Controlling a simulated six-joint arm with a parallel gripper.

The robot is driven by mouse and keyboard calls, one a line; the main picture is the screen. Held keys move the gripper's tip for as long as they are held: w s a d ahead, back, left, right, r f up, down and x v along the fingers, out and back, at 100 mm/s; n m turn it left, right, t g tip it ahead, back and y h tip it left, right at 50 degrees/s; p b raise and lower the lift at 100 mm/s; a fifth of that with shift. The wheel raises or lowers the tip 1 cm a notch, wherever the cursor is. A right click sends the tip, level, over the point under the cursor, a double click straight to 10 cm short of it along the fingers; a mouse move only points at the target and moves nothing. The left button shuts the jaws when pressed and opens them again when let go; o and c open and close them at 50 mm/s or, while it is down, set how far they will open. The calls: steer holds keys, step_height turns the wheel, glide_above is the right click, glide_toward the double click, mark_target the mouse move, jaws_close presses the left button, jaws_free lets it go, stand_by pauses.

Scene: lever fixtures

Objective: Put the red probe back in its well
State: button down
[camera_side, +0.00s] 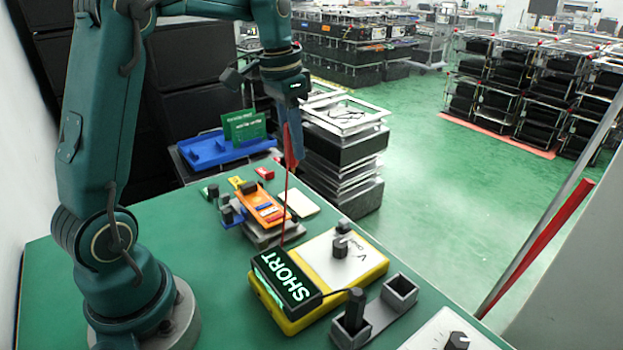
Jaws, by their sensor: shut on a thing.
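My gripper (291,130) is shut on the red probe (289,155), which hangs roughly upright in the air above the green bench. A thin red line, seemingly its lead, runs from it down to the back of the yellow meter (374,269). The meter's display (286,280) reads "SHORT". A grey holder (378,317) with two square wells stands at the meter's front right. The nearer-left well holds a black probe (355,305). The other well (400,288) looks empty. My gripper is high and well behind the holder.
Behind the meter lies an orange board (262,207) on a grey block, with small coloured parts around it. A blue tray (215,151) stands farther back. A white box with a black knob (457,341) is at front right. The bench left of the meter is clear.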

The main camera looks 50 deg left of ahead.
steer(key=w+d+m, duration=0.2)
steer(key=d+m, duration=0.3)
steer(key=d, duration=0.9)
steer(key=shift+h, duration=0.3)
steer(key=shift+w+d+f, duration=0.2)
steer(key=shift+d+f, duration=2.6)
steer(key=shift+f, duration=0.05)
steer(key=shift+w+d+f, duration=0.2)
steer(key=shift+d+f, duration=2.55)
steer(key=shift+f, duration=0.1)
steer(key=c, duration=0.7)
jaws_free()
steer(key=shift+f, duration=0.15)
